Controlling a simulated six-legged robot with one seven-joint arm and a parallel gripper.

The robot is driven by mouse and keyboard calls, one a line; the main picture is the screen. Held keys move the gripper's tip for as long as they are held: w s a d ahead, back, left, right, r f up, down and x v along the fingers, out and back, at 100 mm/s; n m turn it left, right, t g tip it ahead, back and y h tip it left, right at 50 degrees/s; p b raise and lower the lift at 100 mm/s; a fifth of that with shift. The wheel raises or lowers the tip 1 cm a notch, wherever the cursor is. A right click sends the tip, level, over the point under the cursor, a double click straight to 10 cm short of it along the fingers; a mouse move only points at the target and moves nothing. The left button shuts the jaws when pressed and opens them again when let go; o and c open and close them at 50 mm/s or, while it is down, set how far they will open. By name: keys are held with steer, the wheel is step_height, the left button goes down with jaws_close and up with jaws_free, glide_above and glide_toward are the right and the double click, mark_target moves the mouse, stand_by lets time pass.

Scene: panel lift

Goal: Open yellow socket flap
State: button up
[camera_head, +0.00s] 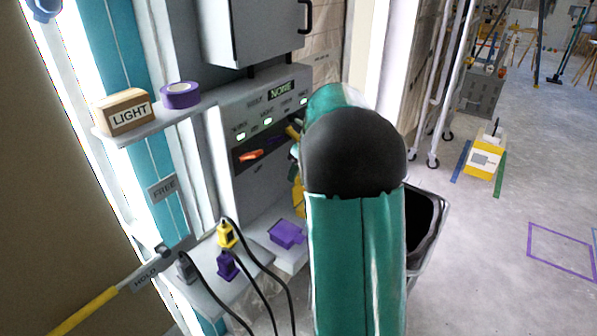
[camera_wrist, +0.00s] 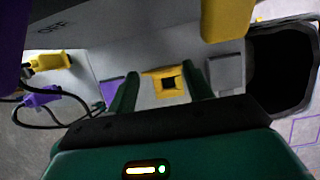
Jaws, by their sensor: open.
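In the wrist view, a yellow square socket (camera_wrist: 155,85) with a dark square centre lies ahead, between the lines of my two green fingers. Whether its flap stands open or lies shut is unclear. My gripper (camera_wrist: 160,70) is open, with nothing between its fingers. One finger is on each side of the socket; contact cannot be made out. A purple socket (camera_wrist: 111,92) is to its left and a grey one (camera_wrist: 227,74) to its right. In the head view my arm hides my gripper and the yellow socket; a purple box-like piece (camera_head: 287,233) shows on the low ledge.
Yellow (camera_head: 227,235) and purple (camera_head: 228,265) plugs with black cables stand on the left ledge. A large yellow part (camera_wrist: 228,18) hangs close at the wrist view's top. A dark bin (camera_head: 425,225) is on the right. Open floor lies farther right.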

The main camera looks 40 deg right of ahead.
steer(key=v, duration=1.2)
steer(key=shift+r, duration=0.15)
steer(key=s+a+r+n, duration=0.1)
steer(key=s+a+n, duration=0.4)
steer(key=a+n, duration=0.35)
steer(key=s+a+r+n, duration=0.1)
steer(key=s+a+n, duration=0.5)
steer(key=a, duration=0.4)
steer(key=s+a+f+n+t, duration=0.1)
steer(key=s+a+f+n, duration=0.2)
steer(key=s+a+n, duration=0.2)
steer(key=s+a+f+n+h, duration=0.1)
steer(key=s+a+f+n, duration=0.3)
steer(key=n, duration=0.8)
steer(key=s+a, duration=0.1)
steer(key=s, duration=0.1)
steer(key=shift+s+a+f+t, duration=0.2)
steer(key=shift+s+a+t, duration=0.15)
steer(key=shift+t, duration=0.05)
steer(key=shift+d+n, duration=0.1)
steer(key=shift+n, duration=0.15)
